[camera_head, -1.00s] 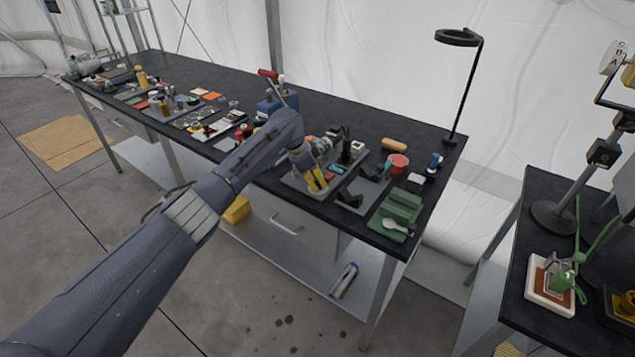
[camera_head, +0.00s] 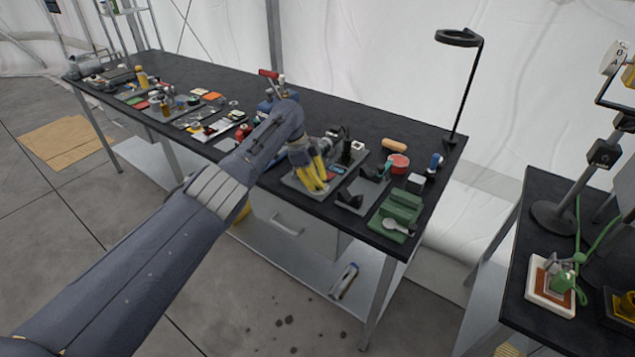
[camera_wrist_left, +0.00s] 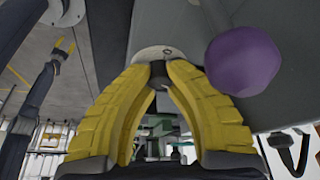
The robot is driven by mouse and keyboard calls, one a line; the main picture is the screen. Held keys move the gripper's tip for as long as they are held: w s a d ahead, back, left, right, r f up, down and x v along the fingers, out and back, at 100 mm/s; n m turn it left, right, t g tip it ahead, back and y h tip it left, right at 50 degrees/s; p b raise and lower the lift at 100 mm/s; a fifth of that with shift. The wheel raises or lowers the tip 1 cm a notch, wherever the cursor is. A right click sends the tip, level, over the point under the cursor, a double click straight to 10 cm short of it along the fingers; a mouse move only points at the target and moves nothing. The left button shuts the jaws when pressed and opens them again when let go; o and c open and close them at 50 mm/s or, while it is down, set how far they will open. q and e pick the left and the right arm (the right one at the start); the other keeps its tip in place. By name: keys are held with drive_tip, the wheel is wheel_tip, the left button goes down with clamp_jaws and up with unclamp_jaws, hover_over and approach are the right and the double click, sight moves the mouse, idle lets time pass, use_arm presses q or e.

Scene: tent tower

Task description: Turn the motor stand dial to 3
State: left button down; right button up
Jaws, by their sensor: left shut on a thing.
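My left gripper (camera_head: 315,184) reaches down over the motor stand (camera_head: 291,184), a grey plate near the front edge of the long black bench. In the left wrist view its yellow fingers (camera_wrist_left: 158,76) close from both sides on a small dark knob (camera_wrist_left: 158,73). The knob sits on a pale round dial plate (camera_wrist_left: 151,54). The fingers hide part of the dial, and I cannot read its numbers or setting. My right gripper is not in the head view; a dark arm with yellow tips (camera_wrist_left: 66,46) shows small in the left wrist view, its opening unclear.
A purple rounded thing (camera_wrist_left: 243,66) is close beside the fingers. A green tray (camera_head: 399,207) with a spoon, a red container (camera_head: 398,162) and a magnifier stand (camera_head: 464,90) are to the right. Several small parts crowd the bench to the left.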

use_arm(q)
drive_tip(key=shift+d, duration=0.2)
drive_tip(key=c, duration=1.4)
unclamp_jaws()
drive_tip(key=shift+c, duration=0.2)
drive_tip(key=shift+o, duration=1.4)
drive_tip(key=shift+a, duration=0.1)
drive_tip(key=shift+a+n, duration=0.1)
drive_tip(key=shift+n, duration=0.2)
